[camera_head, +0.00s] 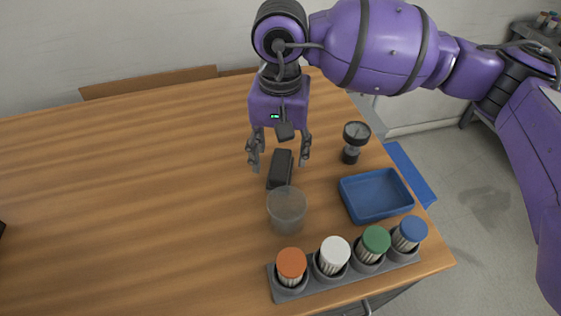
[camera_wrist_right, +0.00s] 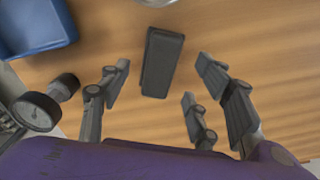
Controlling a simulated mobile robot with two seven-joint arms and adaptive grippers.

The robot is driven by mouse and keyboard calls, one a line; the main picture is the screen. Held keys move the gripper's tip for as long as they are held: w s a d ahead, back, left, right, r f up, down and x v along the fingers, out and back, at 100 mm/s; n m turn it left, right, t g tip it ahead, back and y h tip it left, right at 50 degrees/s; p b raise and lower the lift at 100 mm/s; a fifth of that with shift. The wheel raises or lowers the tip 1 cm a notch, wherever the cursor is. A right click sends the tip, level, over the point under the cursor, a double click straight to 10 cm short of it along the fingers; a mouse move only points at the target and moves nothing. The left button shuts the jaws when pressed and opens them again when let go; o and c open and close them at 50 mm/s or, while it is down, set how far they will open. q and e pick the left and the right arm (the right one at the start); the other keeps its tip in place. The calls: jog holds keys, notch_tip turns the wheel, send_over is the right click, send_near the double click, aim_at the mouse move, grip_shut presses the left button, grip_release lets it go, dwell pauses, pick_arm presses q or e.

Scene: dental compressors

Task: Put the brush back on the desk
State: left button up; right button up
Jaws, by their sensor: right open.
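A dark grey block (camera_head: 280,169), the only thing here that could be the brush, is on the wooden desk (camera_head: 150,170) behind a clear cup. In the right wrist view the same dark block (camera_wrist_right: 163,62) shows beyond and between the fingers. My right gripper (camera_head: 278,166) points down over it, its fingers open on either side. I see a gap between the fingers and the block in the wrist view (camera_wrist_right: 163,85). Bristles cannot be made out. My left gripper is not in view.
A translucent cup (camera_head: 287,210) stands just in front of the block. A blue tray (camera_head: 376,214), a round dial gauge (camera_head: 356,134) and a grey rack (camera_head: 322,283) with orange, white, green and blue-capped containers are at the right and front.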

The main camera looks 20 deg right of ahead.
aim_at(280, 164)
notch_tip(280, 164, up, 8)
dwell(0.5)
